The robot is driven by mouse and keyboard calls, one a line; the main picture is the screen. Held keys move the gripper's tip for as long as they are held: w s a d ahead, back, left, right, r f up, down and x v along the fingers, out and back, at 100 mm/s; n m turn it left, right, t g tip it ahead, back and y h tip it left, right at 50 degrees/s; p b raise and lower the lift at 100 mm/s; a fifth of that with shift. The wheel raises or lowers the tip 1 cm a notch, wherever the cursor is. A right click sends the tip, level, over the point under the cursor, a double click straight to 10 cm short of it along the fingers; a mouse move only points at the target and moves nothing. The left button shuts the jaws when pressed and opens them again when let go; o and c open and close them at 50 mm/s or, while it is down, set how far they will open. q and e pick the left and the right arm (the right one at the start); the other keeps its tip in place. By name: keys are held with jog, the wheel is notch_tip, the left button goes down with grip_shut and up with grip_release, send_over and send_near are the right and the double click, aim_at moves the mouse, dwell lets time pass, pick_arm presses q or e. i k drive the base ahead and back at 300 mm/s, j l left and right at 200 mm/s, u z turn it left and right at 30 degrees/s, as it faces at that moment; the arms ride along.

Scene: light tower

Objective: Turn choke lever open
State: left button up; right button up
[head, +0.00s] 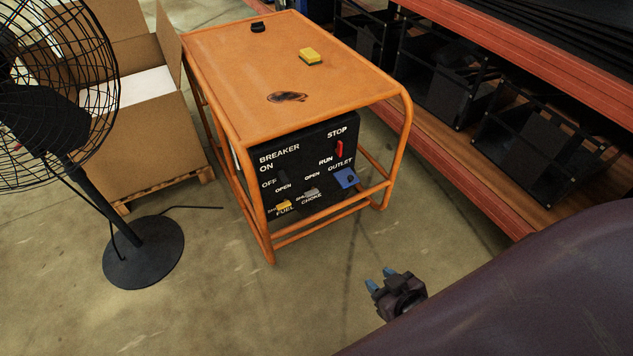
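The generator (300,85) has an orange tube frame and a black front panel with white labels. The grey choke lever (311,192) sits low on the panel, above the word CHOKE and beside the word OPEN. Its exact angle is too small to tell. The yellow fuel lever (284,205) is to its left. The blue outlet (346,178) is to its right and the red run/stop switch (340,149) is above right. My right gripper (380,279) is in front of the generator, low and right, apart from it. Its blue fingertips are apart with nothing between them. My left gripper is out of view.
A black fan (143,250) stands at left, before an open cardboard box (150,140) on a pallet. A yellow sponge (311,55) and a small black object (258,27) lie on the generator's top. Orange shelving (480,200) runs along the right. The floor before the panel is clear.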

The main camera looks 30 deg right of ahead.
aim_at(314, 191)
jog(key=i+l+z, duration=0.4)
jog(key=i+l, duration=0.4)
jog(key=k+l+u, duration=0.1)
jog(key=k+u, duration=0.2)
jog(key=k, duration=0.15)
